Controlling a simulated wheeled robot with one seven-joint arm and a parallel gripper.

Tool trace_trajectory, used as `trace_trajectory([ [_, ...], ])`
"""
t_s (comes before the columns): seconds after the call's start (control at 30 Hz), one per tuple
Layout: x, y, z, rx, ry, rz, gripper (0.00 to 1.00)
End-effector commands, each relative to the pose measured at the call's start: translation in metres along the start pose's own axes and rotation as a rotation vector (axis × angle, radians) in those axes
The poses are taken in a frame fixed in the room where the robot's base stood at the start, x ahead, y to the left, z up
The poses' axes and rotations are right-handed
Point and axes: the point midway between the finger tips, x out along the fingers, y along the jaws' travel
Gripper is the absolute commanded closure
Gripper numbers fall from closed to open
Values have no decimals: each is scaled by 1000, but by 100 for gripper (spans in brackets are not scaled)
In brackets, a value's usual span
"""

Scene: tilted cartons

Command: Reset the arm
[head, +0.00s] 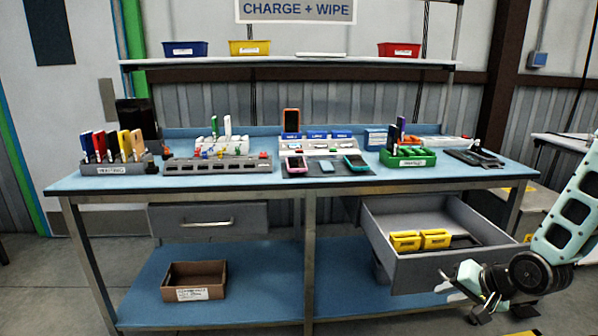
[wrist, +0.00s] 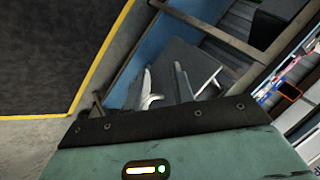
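My arm (head: 566,215) comes in from the right edge in the head view, pale green with dark joints. My gripper (head: 476,292) hangs low at the right, in front of the pulled-out drawer (head: 430,270) and near its lower front corner. In the wrist view, the two fingers of my gripper (wrist: 165,85) stand apart with a gap between them. Nothing shows between them, so the gripper looks open and empty. Whether it touches the drawer cannot be told.
The blue workbench (head: 250,182) carries racks, phones and a green tray (head: 408,158). A cardboard box (head: 194,281) sits on the lower shelf. A yellow floor line (wrist: 100,55) shows in the wrist view. The floor in front is clear.

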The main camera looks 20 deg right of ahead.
Motion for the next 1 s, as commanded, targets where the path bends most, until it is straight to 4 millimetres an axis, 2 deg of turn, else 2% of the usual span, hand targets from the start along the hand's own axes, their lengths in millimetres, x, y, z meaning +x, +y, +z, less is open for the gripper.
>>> trace_trajectory([
  [0.03, -1, -18, 3, -68, -31, 23, 75],
  [0.27, -7, -79, 29, -336, -161, 126, 75],
  [0.57, -36, -158, 82, -662, -311, 208, 75],
  [0.77, -70, -205, 129, -867, -412, 228, 75],
  [1.0, -127, -246, 195, -1106, -543, 213, 75],
])
